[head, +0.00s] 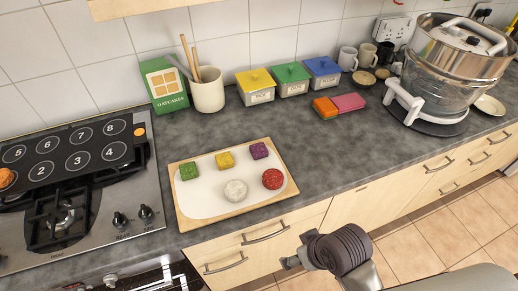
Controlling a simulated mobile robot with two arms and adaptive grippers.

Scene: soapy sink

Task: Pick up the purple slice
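The purple slice (259,150) is a small, speckled, block-shaped piece. It lies at the back right of a white board with a wooden rim (232,208) on the grey counter. A yellow slice (225,160) is to its left and a red round piece (272,179) is in front of it. My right arm comes in from the bottom right. My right gripper (288,263) seems to be at its end, low in front of the drawers and well apart from the slice; its fingers are not clear. My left gripper is not in view.
A green slice (189,171) and a pale round piece (235,191) share the board. The stove (75,190) is to the left. Canisters (291,78) and a utensil pot (207,90) stand behind. A large steel pot (445,65) is at the right. Counter right of the board is clear.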

